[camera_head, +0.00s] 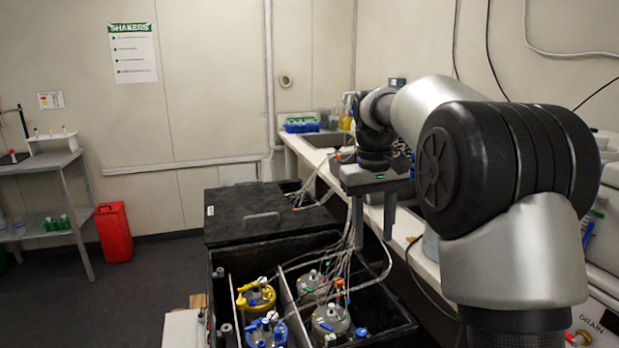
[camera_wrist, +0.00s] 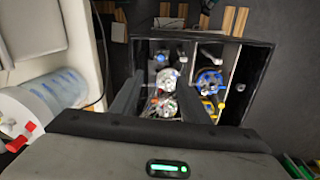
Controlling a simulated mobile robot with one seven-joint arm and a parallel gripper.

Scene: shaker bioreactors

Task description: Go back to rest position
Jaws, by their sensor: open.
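My gripper (camera_head: 373,240) hangs from my arm above the right side of the open black shaker box (camera_head: 395,312), its two fingers pointing down and apart with nothing between them. In the wrist view my gripper (camera_wrist: 160,85) is also open, above the same box (camera_wrist: 258,85). Inside the box stand several capped vessels: one with a yellow lid (camera_head: 256,296), one with a blue lid (camera_head: 266,332) and grey-lidded ones (camera_head: 330,320). Clear tubes (camera_head: 345,262) rise from the lids close to the fingers; I cannot tell whether they touch.
The box's black cover (camera_head: 255,222) lies behind the vessels. A white counter (camera_head: 318,170) with a sink runs along the right wall. A grey shelf (camera_head: 40,162) and a red bin (camera_head: 113,232) stand at the left. The floor (camera_head: 150,275) between them and the box is clear.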

